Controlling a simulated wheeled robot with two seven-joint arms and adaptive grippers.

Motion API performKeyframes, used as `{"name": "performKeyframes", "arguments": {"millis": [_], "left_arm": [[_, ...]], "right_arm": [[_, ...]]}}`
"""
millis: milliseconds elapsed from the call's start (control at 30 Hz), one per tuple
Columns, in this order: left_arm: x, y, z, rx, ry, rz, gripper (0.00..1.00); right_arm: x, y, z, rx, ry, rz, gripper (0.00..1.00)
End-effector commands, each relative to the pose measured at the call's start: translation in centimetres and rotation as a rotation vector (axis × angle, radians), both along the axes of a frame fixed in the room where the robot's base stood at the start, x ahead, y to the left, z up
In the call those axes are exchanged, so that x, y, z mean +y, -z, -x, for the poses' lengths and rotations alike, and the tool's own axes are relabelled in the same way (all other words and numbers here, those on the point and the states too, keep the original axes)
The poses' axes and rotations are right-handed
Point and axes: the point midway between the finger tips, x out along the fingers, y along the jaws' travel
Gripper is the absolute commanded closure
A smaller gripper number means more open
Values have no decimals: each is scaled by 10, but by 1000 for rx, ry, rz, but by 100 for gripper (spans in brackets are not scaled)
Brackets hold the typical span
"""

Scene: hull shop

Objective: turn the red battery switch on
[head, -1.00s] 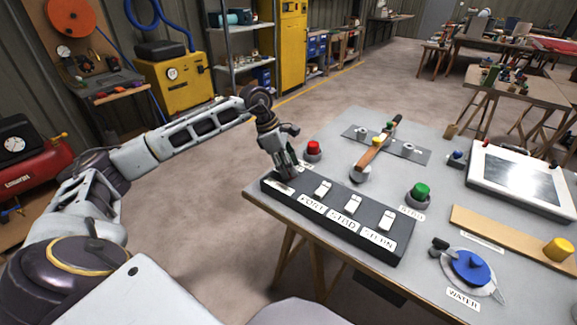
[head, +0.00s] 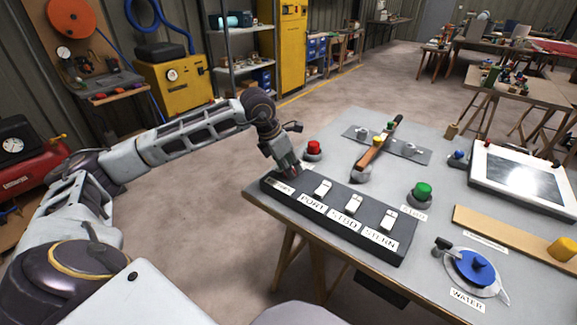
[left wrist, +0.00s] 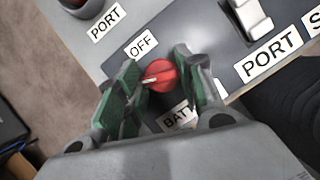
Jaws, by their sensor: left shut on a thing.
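The red battery switch (left wrist: 162,76) is a round knob with a pale pointer mark, between my left gripper's fingers in the left wrist view. An OFF label (left wrist: 141,44) lies above it and a partly covered BATT label (left wrist: 176,116) below it. The pointer mark lies toward the left finger, not straight at the OFF label. My left gripper (left wrist: 158,82) is shut on the knob, its green-padded fingers on either side. In the head view my left gripper (head: 287,172) is at the panel's left end and mostly hides the switch. My right gripper is not in view.
The dark switch panel (head: 338,228) carries white rockers labelled PORT, STBD and STERN beside the battery switch. A red button (head: 313,149) stands close behind the gripper. A green button (head: 420,194), a wooden-handled lever (head: 376,145) and a blue WATER valve (head: 473,268) are further right.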

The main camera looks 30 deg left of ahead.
Motion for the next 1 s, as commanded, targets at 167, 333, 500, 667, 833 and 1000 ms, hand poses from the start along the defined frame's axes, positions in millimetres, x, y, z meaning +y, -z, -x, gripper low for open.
{"name": "performKeyframes", "arguments": {"millis": [167, 333, 500, 667, 833, 1000], "left_arm": [[-1, -1, 0, -3, -112, 0, 87], [-1, -1, 0, -4, -215, -1, 87], [-2, -1, 0, -4, -302, 0, 87], [-1, -1, 0, -3, -359, 0, 87], [-1, -1, 0, -2, -391, 0, 87], [-1, -1, 0, -3, -402, -1, 87]], "right_arm": [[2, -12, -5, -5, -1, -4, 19], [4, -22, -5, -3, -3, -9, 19], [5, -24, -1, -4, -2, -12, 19], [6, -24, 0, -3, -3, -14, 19], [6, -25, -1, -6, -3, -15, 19], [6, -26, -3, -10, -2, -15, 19]]}}
